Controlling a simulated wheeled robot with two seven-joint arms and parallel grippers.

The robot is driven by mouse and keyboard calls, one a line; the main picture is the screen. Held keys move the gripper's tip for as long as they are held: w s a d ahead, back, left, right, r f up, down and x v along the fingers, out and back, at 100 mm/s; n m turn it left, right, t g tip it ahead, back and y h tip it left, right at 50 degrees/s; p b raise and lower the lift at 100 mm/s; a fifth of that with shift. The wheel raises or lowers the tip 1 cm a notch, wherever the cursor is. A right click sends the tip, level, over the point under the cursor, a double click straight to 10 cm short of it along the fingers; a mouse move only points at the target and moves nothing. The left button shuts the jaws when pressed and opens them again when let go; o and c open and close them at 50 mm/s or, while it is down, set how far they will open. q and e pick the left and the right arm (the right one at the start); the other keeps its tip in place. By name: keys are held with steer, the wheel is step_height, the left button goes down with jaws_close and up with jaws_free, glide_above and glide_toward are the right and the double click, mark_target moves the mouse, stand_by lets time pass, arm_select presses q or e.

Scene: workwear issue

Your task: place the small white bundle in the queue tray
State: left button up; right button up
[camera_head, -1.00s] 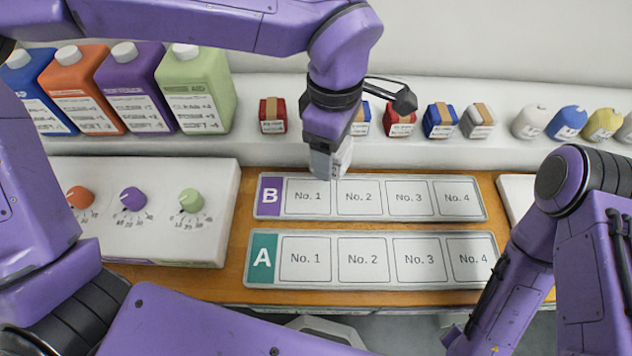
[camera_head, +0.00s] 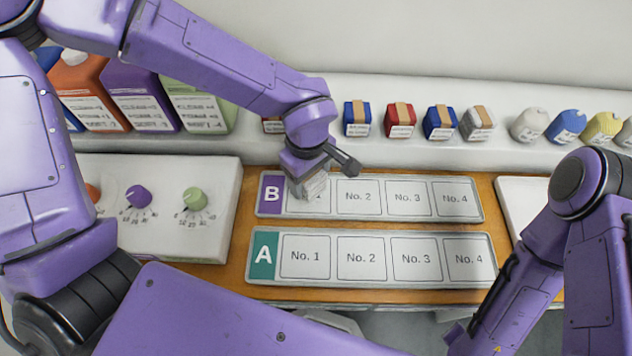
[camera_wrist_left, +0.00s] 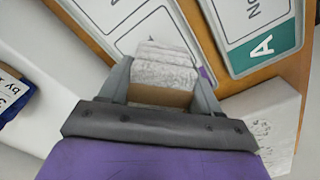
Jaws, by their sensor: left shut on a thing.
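My left gripper (camera_head: 306,190) is shut on the small white bundle (camera_head: 315,187), over slot No. 1 of the tray marked B (camera_head: 388,215). The bundle is whitish grey with a brown band, and it shows between the fingers in the left wrist view (camera_wrist_left: 165,68). I cannot tell whether its underside touches the tray. The tray marked A (camera_head: 370,284) lies nearer me, with empty slots No. 1 to No. 4. Slots No. 2 to No. 4 of tray B are empty. No label reading "queue" is legible. My right arm is at the right, its gripper out of view.
Small banded bundles in blue (camera_head: 357,119), red (camera_head: 401,120) and grey (camera_head: 478,124) stand on the back ledge. Rounded bundles, one yellow (camera_head: 602,127), sit further right. Large jugs (camera_head: 140,95) stand at the back left. A white panel with knobs (camera_head: 194,199) is left of the trays.

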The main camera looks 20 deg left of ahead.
mark_target(309, 183)
arm_select(q)
steer(key=f, duration=0.2)
steer(key=w+f, duration=0.1)
steer(key=shift+a+f+p, duration=0.25)
steer(key=shift+f+p, duration=0.05)
steer(key=shift+f, duration=0.1)
steer(key=shift+d+f, duration=0.1)
steer(key=shift+f, duration=0.15)
steer(key=o, duration=1.1)
steer(key=shift+f, duration=0.15)
steer(key=shift+c, duration=0.2)
step_height(309, 183, up, 12)
steer(key=shift+r, duration=0.2)
